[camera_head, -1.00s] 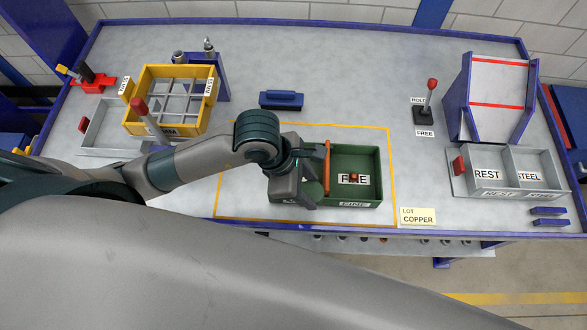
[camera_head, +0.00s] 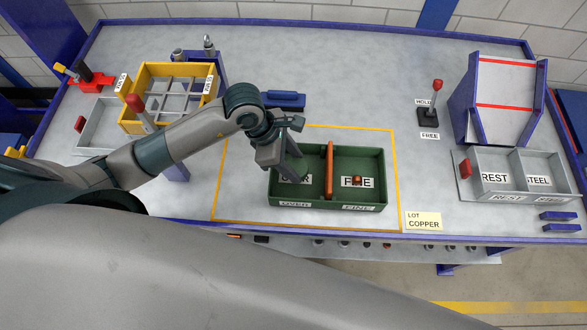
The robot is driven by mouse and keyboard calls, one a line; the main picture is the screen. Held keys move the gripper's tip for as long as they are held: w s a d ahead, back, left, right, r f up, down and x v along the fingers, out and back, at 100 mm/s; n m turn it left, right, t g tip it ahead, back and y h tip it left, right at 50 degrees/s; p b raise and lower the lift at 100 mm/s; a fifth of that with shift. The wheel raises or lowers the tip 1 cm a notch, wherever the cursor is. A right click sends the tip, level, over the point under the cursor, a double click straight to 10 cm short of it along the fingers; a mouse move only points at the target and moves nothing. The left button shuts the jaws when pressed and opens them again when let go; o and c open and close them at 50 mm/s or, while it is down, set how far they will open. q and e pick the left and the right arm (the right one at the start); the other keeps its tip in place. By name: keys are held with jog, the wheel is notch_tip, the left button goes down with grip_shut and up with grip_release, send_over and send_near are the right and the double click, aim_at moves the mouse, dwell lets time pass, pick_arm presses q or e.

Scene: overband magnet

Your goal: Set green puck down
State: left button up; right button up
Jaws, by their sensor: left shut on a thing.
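My left gripper (camera_head: 291,168) reaches down over the left compartment of the green two-part tray (camera_head: 326,204) in the head view. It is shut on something. Its fingertips and what they hold are dark and small, so I cannot make out the green puck clearly or tell whether it touches the tray floor. An orange divider (camera_head: 329,170) parts the tray. The left compartment's floor label is partly hidden by the gripper; its front label seems to read OVER. The right compartment is labelled FINE and holds a small orange-brown piece (camera_head: 357,181). My right gripper is not in view.
A yellow grid box (camera_head: 132,121) stands at the left. A blue block (camera_head: 284,100) lies behind the tray. A grey REST and STEEL tray (camera_head: 513,192) is at the right, below a blue-sided chute (camera_head: 499,95). A HOLD/FREE lever (camera_head: 433,98) stands on clear table.

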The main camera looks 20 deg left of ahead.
pick_arm(q)
jog(key=shift+f+b, duration=1.1)
jog(key=shift+f, duration=0.9)
jog(key=shift+f, duration=0.15)
jog(key=o, duration=1.1)
jog(key=shift+c, duration=0.2)
jog(key=shift+r, duration=0.25)
jog(key=p+v, duration=0.5)
jog(key=v, duration=0.6)
jog(key=shift+r, duration=0.4)
